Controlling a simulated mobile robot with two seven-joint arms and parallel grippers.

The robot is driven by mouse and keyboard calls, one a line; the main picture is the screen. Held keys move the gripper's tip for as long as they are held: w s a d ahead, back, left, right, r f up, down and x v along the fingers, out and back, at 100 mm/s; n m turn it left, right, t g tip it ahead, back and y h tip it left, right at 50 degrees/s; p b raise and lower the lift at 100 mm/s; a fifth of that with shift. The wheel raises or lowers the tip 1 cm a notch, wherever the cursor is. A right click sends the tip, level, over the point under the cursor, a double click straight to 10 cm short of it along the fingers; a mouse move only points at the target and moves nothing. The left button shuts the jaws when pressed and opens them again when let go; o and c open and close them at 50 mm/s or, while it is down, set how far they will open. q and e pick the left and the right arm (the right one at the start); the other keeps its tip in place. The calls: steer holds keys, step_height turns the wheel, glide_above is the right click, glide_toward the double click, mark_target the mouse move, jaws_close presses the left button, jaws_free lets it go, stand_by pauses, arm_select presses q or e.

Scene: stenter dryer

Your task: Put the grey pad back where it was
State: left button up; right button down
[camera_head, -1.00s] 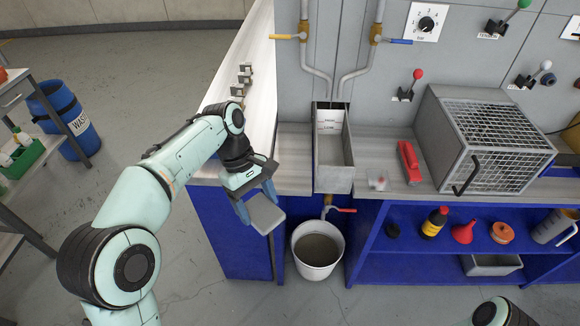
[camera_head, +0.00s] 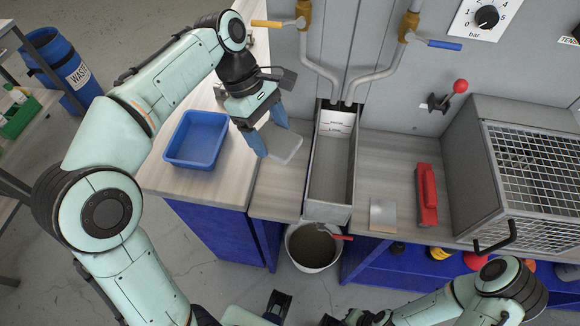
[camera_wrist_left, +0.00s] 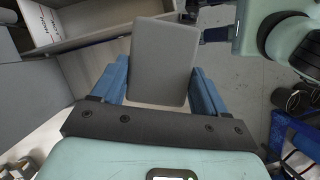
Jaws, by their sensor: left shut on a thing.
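The grey pad (camera_head: 284,147) is a flat, rounded rectangle. My left gripper (camera_head: 268,130) is shut on it, with one blue finger at each side. In the head view the pad appears over the wooden counter, left of the metal trough (camera_head: 329,180); its exact height above the counter is unclear.
A blue tray (camera_head: 197,139) sits on the counter at left. Right of the trough lie a square metallic plate (camera_head: 383,215) and a red-handled tool (camera_head: 427,195), then a mesh-fronted box (camera_head: 535,165). A bucket (camera_head: 312,247) stands below the trough. Valve levers project from the wall.

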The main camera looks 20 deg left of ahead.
arm_select(q)
steer(key=shift+w+f, duration=0.15)
steer(key=shift+f, duration=0.2)
steer(key=b, duration=0.4)
glide_above(279, 190)
steer(key=a, duration=0.1)
steer(key=f, duration=1.4)
steer(key=shift+w+a+f, duration=0.1)
steer(key=shift+a+f, duration=0.1)
steer(key=shift+f, duration=2.4)
arm_select(e)
steer(key=shift+s+f, duration=0.25)
steer(key=shift+f, duration=0.5)
steer(key=shift+s+f, duration=0.3)
steer(key=shift+f, duration=0.5)
steer(key=shift+s+f, duration=0.25)
steer(key=shift+f, duration=0.5)
arm_select(q)
steer(key=shift+f, duration=0.1)
steer(key=o, duration=0.9)
steer(key=shift+o, duration=0.2)
steer(key=p+v, duration=0.2)
steer(key=v, duration=1)
arm_select(e)
steer(key=shift+w+r, duration=0.2)
steer(key=shift+r, duration=0.45)
steer(key=shift+w+r, duration=0.2)
steer(key=shift+r, duration=0.4)
